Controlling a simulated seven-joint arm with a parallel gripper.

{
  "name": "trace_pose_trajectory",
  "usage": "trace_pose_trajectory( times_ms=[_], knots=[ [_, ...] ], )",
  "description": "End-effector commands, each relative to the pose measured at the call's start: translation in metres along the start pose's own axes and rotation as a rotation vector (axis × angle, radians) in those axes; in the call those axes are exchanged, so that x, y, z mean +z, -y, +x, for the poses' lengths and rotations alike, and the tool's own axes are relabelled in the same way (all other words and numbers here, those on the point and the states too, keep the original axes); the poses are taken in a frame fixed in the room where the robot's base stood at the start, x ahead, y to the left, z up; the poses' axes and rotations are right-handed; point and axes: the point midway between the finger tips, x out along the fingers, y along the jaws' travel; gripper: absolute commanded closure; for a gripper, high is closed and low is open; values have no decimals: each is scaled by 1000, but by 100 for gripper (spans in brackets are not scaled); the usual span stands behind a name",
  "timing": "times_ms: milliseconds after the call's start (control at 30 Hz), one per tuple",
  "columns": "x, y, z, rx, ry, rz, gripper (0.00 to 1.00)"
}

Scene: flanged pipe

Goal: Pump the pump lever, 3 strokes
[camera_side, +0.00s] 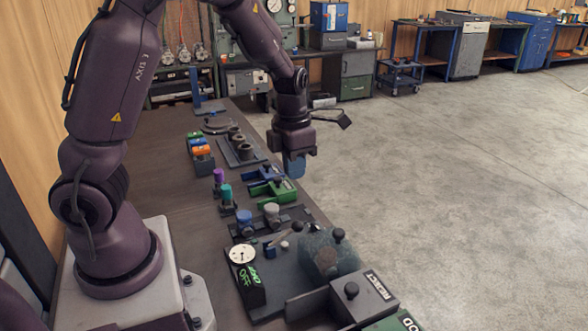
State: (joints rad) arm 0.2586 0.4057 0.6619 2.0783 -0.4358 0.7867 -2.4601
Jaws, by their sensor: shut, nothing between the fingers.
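A grey lever arm (284,237) with a dark knob at its upper end slants up to the right beside the round white gauge (241,254). I take it for the pump lever, though it is small in the picture. My gripper (293,168) points down with blue fingers, shut and empty. It is above and behind the lever in the picture, near the green clamp-like fixture (272,191), and apart from the lever. The exact gap between its fingertips and the fixture is hard to judge.
A REJECT bin (365,290) and an OFF block (251,288) are near the front. Coloured pegs, blocks and ring parts (238,146) line the bench behind. The floor right of the bench is clear.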

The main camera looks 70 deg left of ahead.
Motion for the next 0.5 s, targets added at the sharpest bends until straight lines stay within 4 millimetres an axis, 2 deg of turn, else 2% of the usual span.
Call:
trace_pose_trajectory(
  times_ms=[333, 500],
  knots=[
    [0, -1, 0, 0, 0, -4, 100],
    [-7, -21, -6, -16, 23, -70, 100]
  ],
)
